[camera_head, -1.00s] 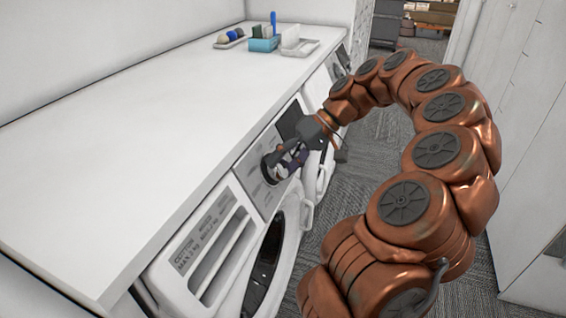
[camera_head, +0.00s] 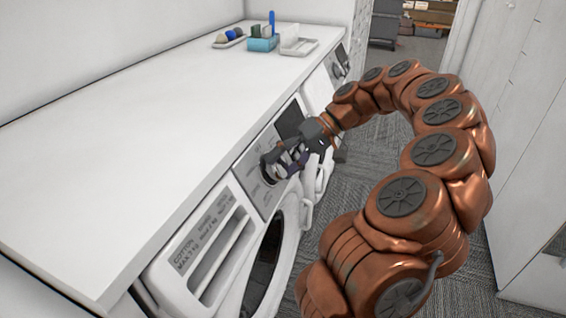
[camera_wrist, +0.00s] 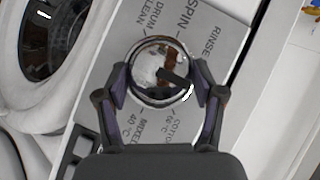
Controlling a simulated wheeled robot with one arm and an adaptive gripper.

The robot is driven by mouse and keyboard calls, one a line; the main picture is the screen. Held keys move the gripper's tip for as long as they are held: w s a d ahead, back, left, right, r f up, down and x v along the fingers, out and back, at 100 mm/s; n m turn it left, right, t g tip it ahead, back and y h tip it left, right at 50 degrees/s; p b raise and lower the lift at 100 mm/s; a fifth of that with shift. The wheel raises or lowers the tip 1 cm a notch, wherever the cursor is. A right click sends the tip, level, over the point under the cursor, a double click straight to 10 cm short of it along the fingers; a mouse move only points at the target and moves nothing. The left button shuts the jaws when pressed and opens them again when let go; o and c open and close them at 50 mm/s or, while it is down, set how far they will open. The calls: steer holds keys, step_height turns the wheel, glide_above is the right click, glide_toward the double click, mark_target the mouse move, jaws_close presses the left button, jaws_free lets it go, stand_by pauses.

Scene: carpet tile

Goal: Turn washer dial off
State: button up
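The washer (camera_head: 262,262) is a white front loader under a white counter. Its dial (camera_wrist: 160,72) is a shiny chrome knob with a dark pointer mark, set on a grey panel (camera_wrist: 205,40) with printed words such as SPIN, RINSE and MIXED. In the wrist view my gripper (camera_wrist: 160,84) has one finger on each side of the dial, with the fingertips close against its rim. I cannot tell if both fingers touch it. In the head view my gripper (camera_head: 280,163) is at the panel and hides most of the dial.
The round washer door (camera_wrist: 45,50) is beside the panel. The counter (camera_head: 150,130) holds a small tray (camera_head: 229,40), a blue box (camera_head: 263,44) and a white tray (camera_head: 299,46) at its far end. Another machine stands farther along. White cabinets (camera_head: 530,130) line the right side of the aisle.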

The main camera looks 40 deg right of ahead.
mark_target(282, 161)
steer(key=shift+o, duration=1.3)
steer(key=shift+r, duration=0.1)
step_height(282, 161, up, 10)
steer(key=shift+f, duration=0.1)
